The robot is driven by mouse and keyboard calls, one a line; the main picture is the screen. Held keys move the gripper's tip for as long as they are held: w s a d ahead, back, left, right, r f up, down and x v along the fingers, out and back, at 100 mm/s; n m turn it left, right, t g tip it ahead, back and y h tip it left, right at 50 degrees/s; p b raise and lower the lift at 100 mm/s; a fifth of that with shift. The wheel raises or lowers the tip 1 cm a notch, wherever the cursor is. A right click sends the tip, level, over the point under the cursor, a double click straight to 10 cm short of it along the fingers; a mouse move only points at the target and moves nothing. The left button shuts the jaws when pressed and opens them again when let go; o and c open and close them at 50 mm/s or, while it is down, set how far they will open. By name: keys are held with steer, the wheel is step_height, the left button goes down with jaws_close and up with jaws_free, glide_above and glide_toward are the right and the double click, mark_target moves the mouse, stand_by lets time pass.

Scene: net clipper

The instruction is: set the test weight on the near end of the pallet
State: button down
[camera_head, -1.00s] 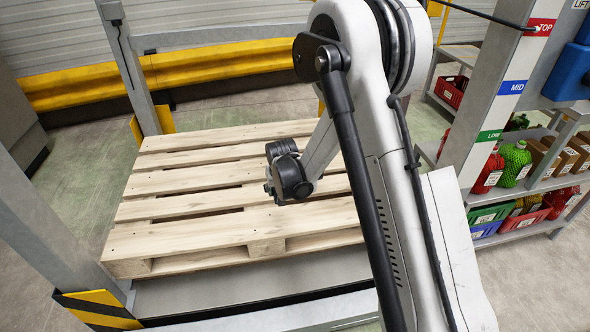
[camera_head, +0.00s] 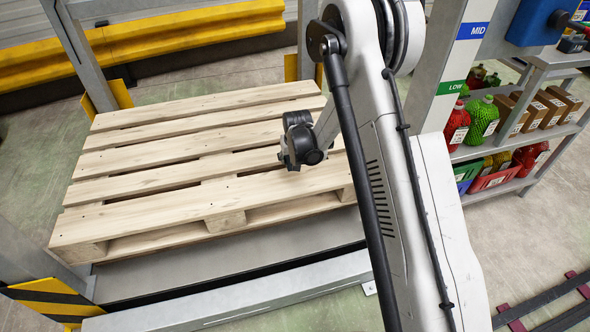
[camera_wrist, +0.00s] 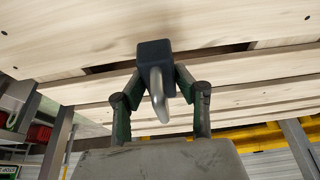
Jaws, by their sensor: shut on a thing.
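The test weight (camera_wrist: 153,50) is a dark block with a pale curved handle in the wrist view. My gripper (camera_wrist: 158,80) has its two dark green fingers closed on it, on either side of the handle. The wooden pallet (camera_head: 140,183) lies on the platform in the head view, its top bare. Its slats also show behind the weight in the wrist view (camera_wrist: 70,40). In the head view my dark wrist is over the pallet's right part, and the weight and fingertips are hidden. I cannot tell whether the weight touches the pallet.
A grey post (camera_head: 437,85) stands right of the pallet, with a shelf (camera_head: 545,135) of netted bottles, cartons and crates beyond. A yellow rail (camera_head: 180,38) runs behind. A striped barrier post (camera_head: 45,300) is at the near left. Most of the pallet top is free.

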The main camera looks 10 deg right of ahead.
mark_target(298, 174)
steer(key=d+f, duration=0.2)
steer(key=d, duration=0.1)
steer(key=shift+w+b, duration=0.1)
steer(key=shift+b, duration=0.3)
steer(key=shift+f+b, duration=0.85)
steer(key=shift+f, duration=1)
steer(key=shift+f, duration=0.15)
steer(key=c, duration=1.3)
jaws_free()
